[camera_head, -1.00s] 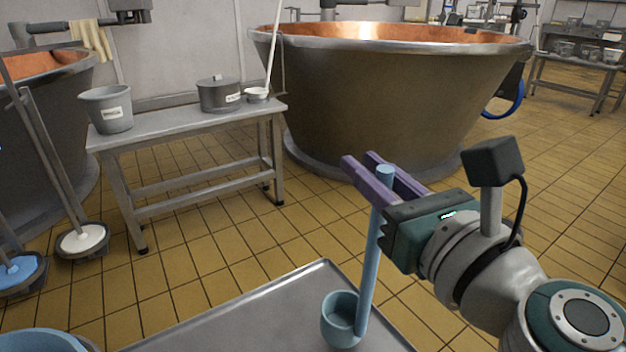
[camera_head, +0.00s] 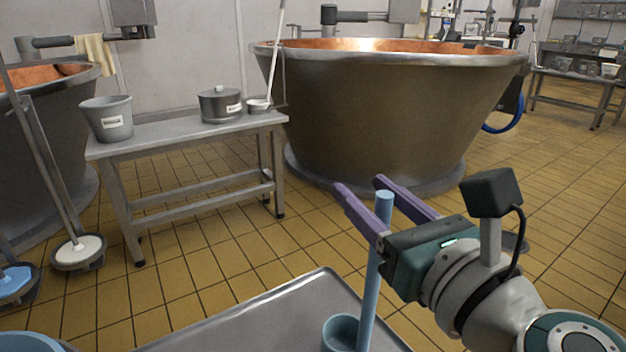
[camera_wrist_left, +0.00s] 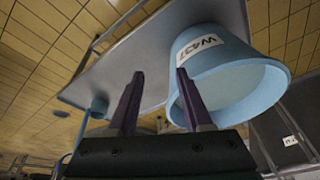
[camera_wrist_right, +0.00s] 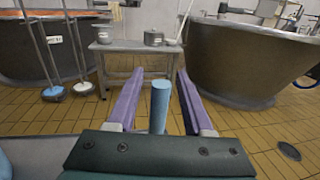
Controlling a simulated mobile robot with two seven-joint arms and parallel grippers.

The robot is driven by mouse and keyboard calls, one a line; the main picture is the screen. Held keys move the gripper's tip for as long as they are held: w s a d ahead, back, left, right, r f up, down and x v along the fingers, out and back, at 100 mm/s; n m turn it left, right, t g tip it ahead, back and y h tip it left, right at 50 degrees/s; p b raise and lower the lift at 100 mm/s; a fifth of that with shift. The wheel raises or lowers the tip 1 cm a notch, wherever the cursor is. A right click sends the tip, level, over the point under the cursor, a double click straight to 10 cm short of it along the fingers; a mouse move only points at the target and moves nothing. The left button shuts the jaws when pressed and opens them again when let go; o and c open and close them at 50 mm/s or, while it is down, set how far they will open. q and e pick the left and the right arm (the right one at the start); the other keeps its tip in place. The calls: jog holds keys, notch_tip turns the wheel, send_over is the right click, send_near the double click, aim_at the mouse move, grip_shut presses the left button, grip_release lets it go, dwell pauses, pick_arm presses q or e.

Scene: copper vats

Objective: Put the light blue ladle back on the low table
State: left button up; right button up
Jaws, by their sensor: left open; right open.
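The light blue ladle (camera_head: 370,280) stands upright, its cup (camera_head: 341,332) at the near right part of the low metal table (camera_head: 270,312). My right gripper (camera_head: 366,189) is open around the top of the ladle's handle, with a finger on each side. In the right wrist view the handle (camera_wrist_right: 159,105) stands between the spread fingers, apart from both. My left gripper (camera_wrist_left: 155,95) is open and empty, beside a light blue bucket (camera_wrist_left: 228,85) labelled W437. The left wrist view also shows the ladle's cup (camera_wrist_left: 98,107) at the far end of the low table (camera_wrist_left: 150,50).
The bucket's rim (camera_head: 35,342) shows at the bottom left of the head view. A grey bench (camera_head: 190,130) holds a bucket (camera_head: 108,118), a lidded pot (camera_head: 220,104) and a white ladle (camera_head: 259,105). A large copper vat (camera_head: 390,115) stands behind.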

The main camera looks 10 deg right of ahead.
jog(key=s+d+b, duration=0.1)
jog(key=s+d, duration=0.1)
jog(key=s, duration=1)
jog(key=s+a+f+n+g+y, duration=0.1)
jog(key=s+a+n+g+y, duration=0.3)
jog(key=n, duration=0.6)
jog(key=a+f+n+g+y, duration=0.1)
jog(key=a+n+g+y, duration=0.1)
jog(key=a+n, duration=0.65)
jog(key=s+d+f+n+g+h, duration=0.4)
jog(key=d+n, duration=0.3)
jog(key=n, duration=0.1)
jog(key=s+d+f+n+g+h, duration=0.4)
jog(key=s+d+f+n+h, duration=0.1)
jog(key=d+n, duration=0.3)
jog(key=shift+f+n, duration=0.15)
jog(key=shift+n, duration=0.6)
